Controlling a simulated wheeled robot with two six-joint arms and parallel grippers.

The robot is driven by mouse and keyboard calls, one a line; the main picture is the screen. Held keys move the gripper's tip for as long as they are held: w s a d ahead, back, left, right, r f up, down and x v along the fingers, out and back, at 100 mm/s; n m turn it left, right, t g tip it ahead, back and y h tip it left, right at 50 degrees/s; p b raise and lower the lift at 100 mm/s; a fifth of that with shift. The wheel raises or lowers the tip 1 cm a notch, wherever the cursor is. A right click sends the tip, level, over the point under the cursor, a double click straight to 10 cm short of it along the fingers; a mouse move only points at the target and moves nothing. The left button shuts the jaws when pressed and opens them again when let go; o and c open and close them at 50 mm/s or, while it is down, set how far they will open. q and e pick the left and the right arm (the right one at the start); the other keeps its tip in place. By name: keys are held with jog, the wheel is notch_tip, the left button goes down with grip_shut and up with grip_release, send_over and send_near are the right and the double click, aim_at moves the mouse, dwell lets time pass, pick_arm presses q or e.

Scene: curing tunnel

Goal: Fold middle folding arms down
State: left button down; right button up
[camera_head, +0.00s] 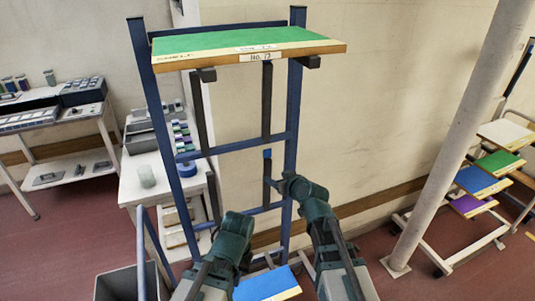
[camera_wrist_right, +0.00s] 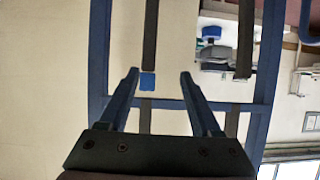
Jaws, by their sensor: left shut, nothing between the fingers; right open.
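A blue rack frame (camera_head: 291,130) stands ahead with dark folding arms upright against it. The upper left arm (camera_head: 200,118) and upper right arm (camera_head: 266,98) hang above the blue crossbar (camera_head: 230,147). Lower dark strips show at left (camera_head: 213,196) and right (camera_head: 267,178), the right one with a blue block (camera_head: 267,154) at its top. My right gripper (camera_head: 274,183) is near that strip; in the wrist view it (camera_wrist_right: 158,75) is open, with the blue block (camera_wrist_right: 147,82) seen between its fingers; contact is unclear. My left gripper (camera_head: 222,226) is shut and empty, low before the rack, its fingertips mostly hidden.
A green board (camera_head: 230,40) labelled No. 12 lies on the rack's top. A blue board (camera_head: 266,286) is low in front. A bench (camera_head: 150,180) and grey bin (camera_head: 120,283) are left. A pole (camera_head: 455,130) and a rack of coloured boards (camera_head: 500,163) are right.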

aim_at(269, 163)
jog(key=shift+t, duration=0.4)
jog(key=b+x, duration=0.1)
jog(key=x, duration=0.3)
jog(key=w+d+r+b+x, duration=0.1)
jog(key=b+x, duration=0.1)
jog(key=x, duration=0.3)
jog(key=b+x, duration=0.2)
jog(key=x, duration=0.2)
jog(key=shift+w+d+r, duration=0.2)
jog(key=shift+w+d, duration=0.05)
jog(key=shift+w, duration=0.25)
grip_shut()
dwell(0.6)
